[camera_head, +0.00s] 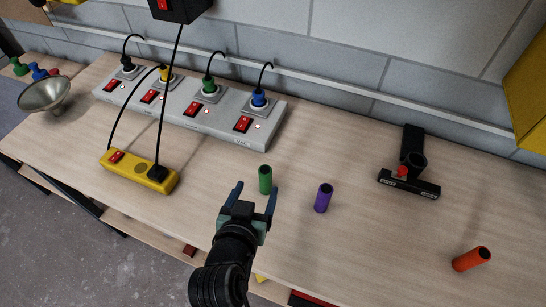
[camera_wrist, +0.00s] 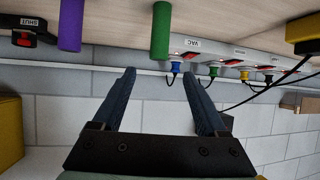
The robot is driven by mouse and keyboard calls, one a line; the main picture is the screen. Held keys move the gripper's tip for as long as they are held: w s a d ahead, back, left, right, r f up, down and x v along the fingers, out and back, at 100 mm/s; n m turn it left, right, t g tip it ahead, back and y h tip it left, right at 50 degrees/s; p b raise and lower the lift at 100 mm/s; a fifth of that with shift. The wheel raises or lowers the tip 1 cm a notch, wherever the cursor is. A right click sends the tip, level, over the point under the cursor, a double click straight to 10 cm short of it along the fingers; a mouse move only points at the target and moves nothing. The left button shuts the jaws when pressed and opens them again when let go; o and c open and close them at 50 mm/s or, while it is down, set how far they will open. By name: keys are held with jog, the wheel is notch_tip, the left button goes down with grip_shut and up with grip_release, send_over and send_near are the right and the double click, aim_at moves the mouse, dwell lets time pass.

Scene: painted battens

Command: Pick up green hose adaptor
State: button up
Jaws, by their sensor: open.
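The green hose adaptor (camera_head: 265,180) is a short green tube standing upright on the wooden table, near the middle of the head view. In the wrist view the green adaptor (camera_wrist: 161,32) appears upside down, beyond the fingertips and a little right of the middle of the gap. My gripper (camera_head: 254,191) is open and empty, with its blue fingers pointing toward the adaptor from the near side. The wrist view shows both fingers of my gripper (camera_wrist: 158,73) spread apart. The fingers do not visibly touch the adaptor.
A purple tube (camera_head: 323,198) stands close to the right of the green one. An orange tube (camera_head: 471,259) and a black fixture (camera_head: 410,178) are farther right. Behind is a grey power strip (camera_head: 187,113); a yellow strip (camera_head: 139,172) lies left, with hanging cables.

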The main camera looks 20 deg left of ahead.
aim_at(267, 167)
jog(key=x, duration=0.7)
jog(key=shift+p, duration=0.35)
jog(key=shift+p+x, duration=0.6)
jog(key=shift+x, duration=2.3)
jog(key=shift+d, duration=0.1)
jog(key=shift+c, duration=0.2)
grip_shut()
